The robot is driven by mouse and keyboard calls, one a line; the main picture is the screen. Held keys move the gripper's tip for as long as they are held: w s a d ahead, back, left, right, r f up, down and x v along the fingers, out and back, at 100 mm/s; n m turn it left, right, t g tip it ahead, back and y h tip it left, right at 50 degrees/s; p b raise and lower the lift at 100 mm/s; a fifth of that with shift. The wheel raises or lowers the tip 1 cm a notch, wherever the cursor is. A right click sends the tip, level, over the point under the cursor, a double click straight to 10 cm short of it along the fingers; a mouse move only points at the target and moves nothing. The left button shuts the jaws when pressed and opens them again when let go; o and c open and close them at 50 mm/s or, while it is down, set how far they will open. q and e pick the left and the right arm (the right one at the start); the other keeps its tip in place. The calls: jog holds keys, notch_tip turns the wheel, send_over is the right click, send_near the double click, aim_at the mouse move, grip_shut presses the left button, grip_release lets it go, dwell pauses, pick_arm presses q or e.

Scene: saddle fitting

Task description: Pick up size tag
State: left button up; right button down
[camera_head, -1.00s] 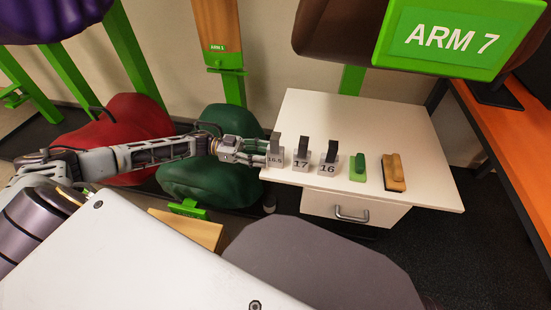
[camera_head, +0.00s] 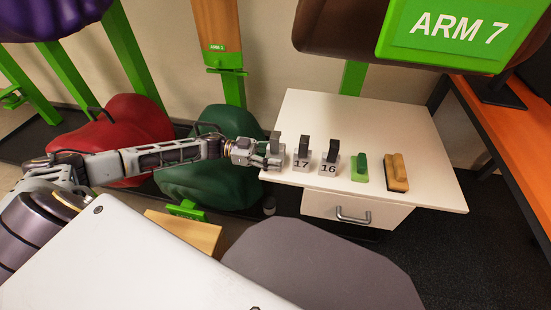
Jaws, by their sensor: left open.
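Several size tags stand in a row on the white table (camera_head: 400,150). Each is a pale block with a dark upright handle. The tag marked 17 (camera_head: 301,160) and the tag marked 16 (camera_head: 329,166) show clearly. The leftmost tag (camera_head: 275,139) stands at the table's left edge, and its number is hidden behind my gripper. My left gripper (camera_head: 274,156) is open, with its fingers at the front of the leftmost tag. I cannot tell whether the fingers touch it. My right gripper is not in view.
A green block (camera_head: 359,169) and a wooden brush (camera_head: 396,173) stand right of the tags. The table's right side is bare. A green saddle (camera_head: 215,180) and a red saddle (camera_head: 112,135) are to the left. A grey rounded surface (camera_head: 320,265) lies in front of the drawer (camera_head: 350,208).

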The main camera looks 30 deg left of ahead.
aim_at(276, 135)
pick_arm(q)
grip_shut()
dwell(0.4)
